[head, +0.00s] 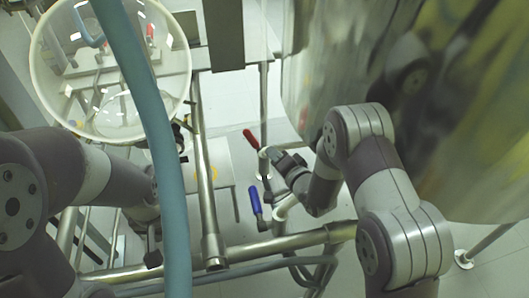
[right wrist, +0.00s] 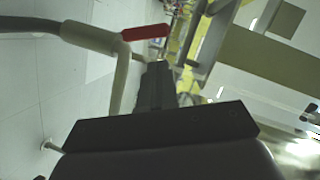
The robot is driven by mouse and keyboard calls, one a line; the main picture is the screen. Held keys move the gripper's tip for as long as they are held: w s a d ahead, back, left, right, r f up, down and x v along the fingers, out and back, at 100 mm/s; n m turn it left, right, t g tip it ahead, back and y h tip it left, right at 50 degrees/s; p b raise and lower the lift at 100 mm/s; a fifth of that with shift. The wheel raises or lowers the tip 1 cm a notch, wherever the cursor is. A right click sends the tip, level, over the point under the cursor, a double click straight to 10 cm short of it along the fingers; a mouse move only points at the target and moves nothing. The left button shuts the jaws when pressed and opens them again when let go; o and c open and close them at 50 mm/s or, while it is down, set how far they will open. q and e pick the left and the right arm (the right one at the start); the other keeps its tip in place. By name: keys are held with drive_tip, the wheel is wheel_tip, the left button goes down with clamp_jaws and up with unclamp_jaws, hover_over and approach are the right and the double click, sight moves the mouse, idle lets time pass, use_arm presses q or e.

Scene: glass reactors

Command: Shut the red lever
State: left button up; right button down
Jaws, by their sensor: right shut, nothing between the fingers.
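The red lever (head: 251,139) sits on a pale pipe at the middle of the head view, its handle slanting up to the left. It also shows in the right wrist view (right wrist: 145,32), lying nearly level just beyond my fingertips. My right gripper (head: 270,154) is shut and empty, just to the right of and below the red lever in the head view. Its dark fingers (right wrist: 158,66) point towards the lever's pipe; I cannot tell whether they touch. My left gripper (head: 152,256) is at the lower left, partly hidden by the hose, and its jaws are unclear.
A blue lever (head: 256,201) hangs below the red one. A teal hose (head: 165,150) crosses the head view in front of a metal frame (head: 207,200). A round glass vessel (head: 45,75) is at the upper left. A large shiny vessel (head: 465,150) fills the right.

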drive_tip(key=t+b, duration=0.1)
drive_tip(key=b, duration=0.1)
hover_over(254, 143)
drive_tip(key=v, duration=0.4)
wheel_tip(254, 143, down, 2)
drive_tip(key=shift+w+f, duration=0.1)
drive_tip(key=shift+w, duration=0.05)
use_arm(q)
drive_tip(key=shift+f, duration=1.55)
use_arm(e)
drive_tip(key=shift+w+a, duration=0.35)
drive_tip(key=shift+w, duration=0.15)
drive_tip(key=shift+a, duration=0.1)
